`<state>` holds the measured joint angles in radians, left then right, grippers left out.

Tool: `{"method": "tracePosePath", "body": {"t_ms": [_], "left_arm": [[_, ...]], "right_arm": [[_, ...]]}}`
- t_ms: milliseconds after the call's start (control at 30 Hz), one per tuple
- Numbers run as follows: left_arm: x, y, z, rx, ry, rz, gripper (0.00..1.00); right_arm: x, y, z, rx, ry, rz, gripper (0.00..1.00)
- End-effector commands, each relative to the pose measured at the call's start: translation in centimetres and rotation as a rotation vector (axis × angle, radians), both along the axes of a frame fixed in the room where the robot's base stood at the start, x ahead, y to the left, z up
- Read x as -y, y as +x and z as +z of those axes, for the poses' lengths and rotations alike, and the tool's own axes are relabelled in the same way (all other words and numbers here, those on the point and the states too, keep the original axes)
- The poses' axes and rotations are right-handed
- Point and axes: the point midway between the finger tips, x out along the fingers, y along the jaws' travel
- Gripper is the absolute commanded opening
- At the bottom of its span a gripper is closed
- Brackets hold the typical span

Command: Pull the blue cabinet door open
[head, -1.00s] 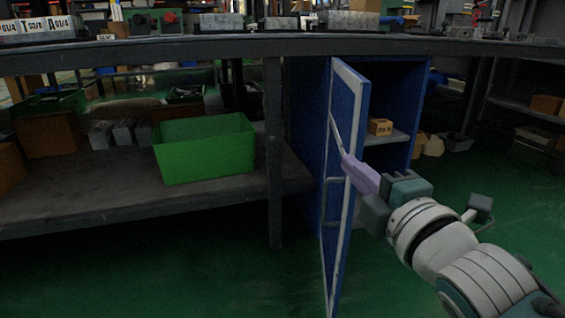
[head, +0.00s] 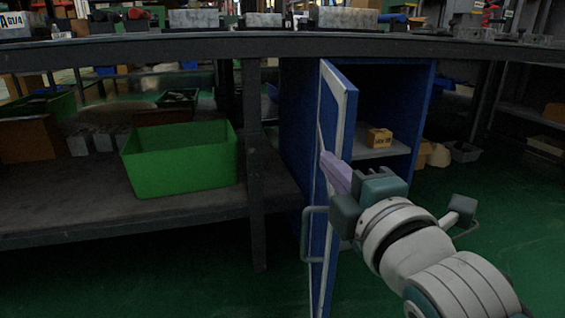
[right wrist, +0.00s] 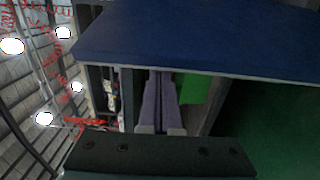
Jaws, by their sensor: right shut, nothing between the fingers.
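The blue cabinet door (head: 341,113) stands wide open, seen nearly edge-on in the head view, with its grey handle (head: 306,235) on the left face. In the right wrist view, the shut fingers (right wrist: 159,103) point past a blue panel (right wrist: 200,38), probably the door. My left gripper is not in view.
A dark workbench (head: 180,50) runs across the top. A green bin (head: 182,160) sits on its lower shelf, left of the door. A bench leg (head: 257,160) stands between bin and cabinet.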

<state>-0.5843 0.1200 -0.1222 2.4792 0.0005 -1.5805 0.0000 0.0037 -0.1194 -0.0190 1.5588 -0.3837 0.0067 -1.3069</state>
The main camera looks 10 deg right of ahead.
Motion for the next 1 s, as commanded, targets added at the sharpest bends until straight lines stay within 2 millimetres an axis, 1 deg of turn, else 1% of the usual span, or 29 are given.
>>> {"method": "tracePosePath", "body": {"t_ms": [333,467,567,733,800,900,1000], "left_arm": [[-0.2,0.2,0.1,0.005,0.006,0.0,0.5],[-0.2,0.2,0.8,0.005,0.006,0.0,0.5],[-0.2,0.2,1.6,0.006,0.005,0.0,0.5],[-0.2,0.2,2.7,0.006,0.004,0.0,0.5],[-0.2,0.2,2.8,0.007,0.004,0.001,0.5],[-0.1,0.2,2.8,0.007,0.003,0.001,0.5],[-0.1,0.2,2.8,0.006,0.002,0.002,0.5]], "right_arm": [[0.1,0.0,0.0,0.0,0.0,0.002,0.0],[0.9,-0.2,0.1,0.001,-0.006,0.022,0.0],[2.3,-0.6,0.2,0.004,-0.011,0.055,0.0],[5.4,-1.4,0.2,-0.001,-0.011,0.112,0.0],[7.0,-1.7,0.1,-0.004,-0.01,0.122,0.0],[8.9,-2.0,-0.1,-0.004,-0.004,0.122,0.0],[9.9,-2.1,0.0,-0.002,-0.001,0.122,0.0]]}}
